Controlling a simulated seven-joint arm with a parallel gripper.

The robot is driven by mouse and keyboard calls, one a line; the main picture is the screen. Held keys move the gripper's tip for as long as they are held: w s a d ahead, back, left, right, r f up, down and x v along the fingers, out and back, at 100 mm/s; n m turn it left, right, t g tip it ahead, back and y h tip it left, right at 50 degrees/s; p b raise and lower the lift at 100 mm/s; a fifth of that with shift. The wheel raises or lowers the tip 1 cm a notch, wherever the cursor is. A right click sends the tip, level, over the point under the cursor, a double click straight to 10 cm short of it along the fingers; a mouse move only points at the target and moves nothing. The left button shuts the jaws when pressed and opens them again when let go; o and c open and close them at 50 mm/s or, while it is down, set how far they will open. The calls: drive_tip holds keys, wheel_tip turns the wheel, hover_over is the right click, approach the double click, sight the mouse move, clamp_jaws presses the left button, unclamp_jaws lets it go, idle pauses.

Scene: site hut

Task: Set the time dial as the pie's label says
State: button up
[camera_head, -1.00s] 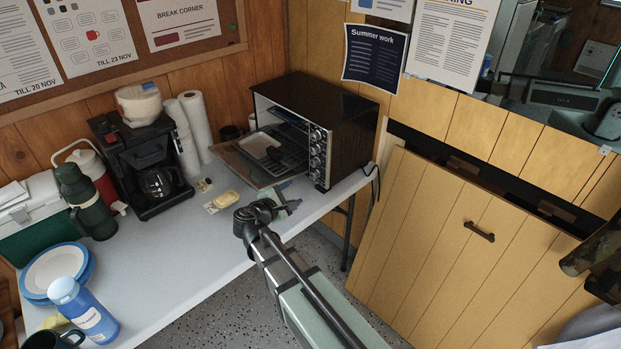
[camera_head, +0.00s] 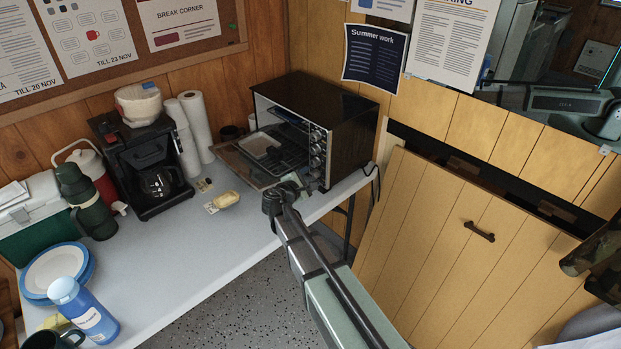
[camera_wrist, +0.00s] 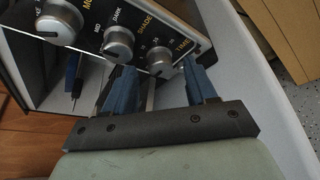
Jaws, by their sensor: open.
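The toaster oven (camera_head: 345,118) stands on the table with its door down. Its column of silver knobs (camera_head: 317,150) faces my arm. In the wrist view the time dial (camera_wrist: 159,62) is the knob beside the word TIME, at the panel's end. My gripper (camera_wrist: 157,72) is open, its blue fingers on either side of the time dial; I cannot tell if they touch it. In the head view my wrist mostly hides the gripper. A light tray (camera_head: 260,145) is in the oven. A small yellow item (camera_head: 227,199) lies by a printed card (camera_head: 211,208); its print is unreadable, and I cannot identify the pie.
A coffee maker (camera_head: 142,165), paper rolls (camera_head: 196,125), a green flask (camera_head: 84,200), plates (camera_head: 55,268) and a blue bottle (camera_head: 88,312) stand to the left. The table's front middle is clear.

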drive_tip(key=shift+w+d+f, duration=0.2)
drive_tip(key=shift+w+d, duration=0.1)
drive_tip(key=shift+w, duration=0.2)
drive_tip(key=shift+c, duration=0.2)
clamp_jaws()
drive_tip(key=shift+s, duration=0.1)
drive_tip(key=m+t, duration=0.1)
drive_tip(key=m, duration=0.2)
drive_tip(key=shift+f+t+y, duration=0.15)
drive_tip(key=shift+t+y, duration=0.15)
drive_tip(key=shift+t, duration=0.1)
drive_tip(key=shift+f+m+t, duration=0.2)
drive_tip(key=shift+m+t, duration=0.7)
drive_tip(key=shift+m, duration=1.1)
